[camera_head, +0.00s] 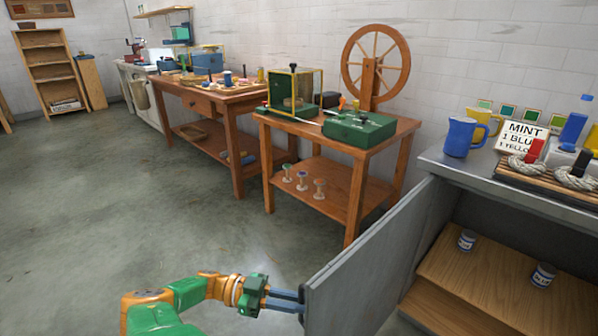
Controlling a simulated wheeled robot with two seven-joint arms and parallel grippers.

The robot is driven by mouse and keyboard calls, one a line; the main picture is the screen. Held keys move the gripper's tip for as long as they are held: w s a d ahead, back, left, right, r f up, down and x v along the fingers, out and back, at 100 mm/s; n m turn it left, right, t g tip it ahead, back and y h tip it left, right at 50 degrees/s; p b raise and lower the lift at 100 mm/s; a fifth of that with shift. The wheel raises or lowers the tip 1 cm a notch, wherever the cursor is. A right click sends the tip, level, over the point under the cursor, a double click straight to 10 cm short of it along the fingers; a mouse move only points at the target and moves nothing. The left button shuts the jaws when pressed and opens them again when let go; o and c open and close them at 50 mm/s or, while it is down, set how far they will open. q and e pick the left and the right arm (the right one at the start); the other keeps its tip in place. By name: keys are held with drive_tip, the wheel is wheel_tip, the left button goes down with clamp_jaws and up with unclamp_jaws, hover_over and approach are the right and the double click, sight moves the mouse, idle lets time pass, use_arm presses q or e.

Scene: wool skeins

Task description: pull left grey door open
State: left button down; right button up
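The grey door (372,268) is swung well open from the grey cabinet (515,189). My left gripper (300,301) is at the free edge of this door. Its two bluish fingers lie close together with a narrow gap. I cannot tell whether the fingers are closed on anything. My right gripper is not in view.
Inside the cabinet, two small labelled jars (466,240) (543,275) stand on a wooden shelf (500,285). Blue (460,137) and yellow mugs (483,124) and a MINT sign (521,139) stand on top. A wooden table (341,172) with a spinning wheel (376,62) is behind the door. The floor at left is clear.

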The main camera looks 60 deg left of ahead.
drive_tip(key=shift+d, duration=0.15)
use_arm(q)
drive_tip(key=c, duration=0.9)
unclamp_jaws()
drive_tip(key=b+v, duration=0.3)
drive_tip(key=v, duration=0.4)
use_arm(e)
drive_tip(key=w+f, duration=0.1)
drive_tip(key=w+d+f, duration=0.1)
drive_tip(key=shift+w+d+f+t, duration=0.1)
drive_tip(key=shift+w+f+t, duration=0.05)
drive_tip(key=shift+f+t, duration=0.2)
